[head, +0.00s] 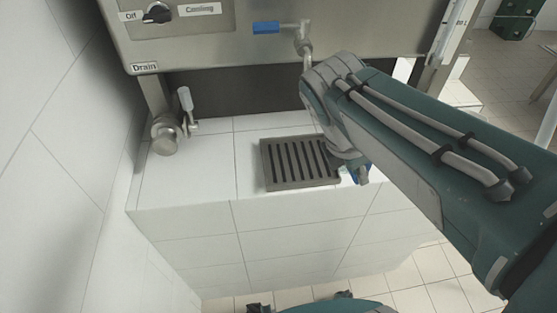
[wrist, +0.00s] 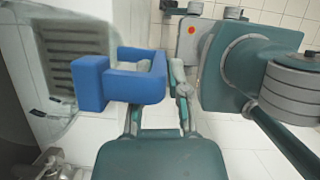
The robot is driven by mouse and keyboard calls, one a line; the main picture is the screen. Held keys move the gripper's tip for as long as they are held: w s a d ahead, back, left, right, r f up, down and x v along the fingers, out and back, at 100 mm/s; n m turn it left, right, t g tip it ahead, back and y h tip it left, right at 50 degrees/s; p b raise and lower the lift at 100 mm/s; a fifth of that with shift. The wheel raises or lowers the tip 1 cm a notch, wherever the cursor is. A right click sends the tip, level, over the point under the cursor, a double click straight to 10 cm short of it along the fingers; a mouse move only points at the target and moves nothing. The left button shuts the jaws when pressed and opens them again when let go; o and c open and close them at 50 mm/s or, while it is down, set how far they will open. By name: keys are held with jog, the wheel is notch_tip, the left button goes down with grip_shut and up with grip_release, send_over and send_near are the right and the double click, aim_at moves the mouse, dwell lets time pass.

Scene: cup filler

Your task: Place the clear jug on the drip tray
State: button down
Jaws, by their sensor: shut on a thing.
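The drip tray (head: 270,181) is a grey square with dark slots on the white tiled ledge, below the machine's tap. Its slots also show at the left of the wrist view (wrist: 88,44). The clear jug has a blue handle (wrist: 108,84), seen large in the wrist view; a bit of blue (head: 362,174) shows at the tray's right in the head view. Its see-through body (wrist: 66,112) is faint at the wrist view's left, in front of the tray. My gripper (wrist: 160,108) is shut on the handle. In the head view my arm mostly hides the gripper and jug; whether the jug's base touches anything is unclear.
A tap with a blue lever (head: 266,28) hangs from the steel machine (head: 230,52) above the tray. A drain valve (head: 166,134) stands at the ledge's left, near the tiled wall (head: 50,160). The ledge (head: 190,185) is clear left of the tray.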

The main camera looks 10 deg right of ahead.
jog(key=w+a+f, duration=0.1)
jog(key=w+f, duration=0.2)
jog(key=w, duration=0.1)
jog(key=w+a+f, duration=0.2)
jog(key=w+f, duration=0.1)
jog(key=w, duration=0.1)
jog(key=w+a+f, duration=0.2)
jog(key=w+f, duration=0.1)
jog(key=w, duration=0.1)
jog(key=shift+a+f, duration=0.25)
jog(key=shift+f, duration=0.1)
jog(key=f, duration=0.3)
jog(key=shift+w+a+f, duration=0.1)
jog(key=shift+w+a, duration=0.05)
jog(key=shift+a, duration=0.35)
jog(key=c, duration=0.6)
grip_release()
jog(key=shift+d+f, duration=0.1)
jog(key=shift+d, duration=0.1)
jog(key=shift+c, duration=0.2)
jog(key=shift+d, duration=0.1)
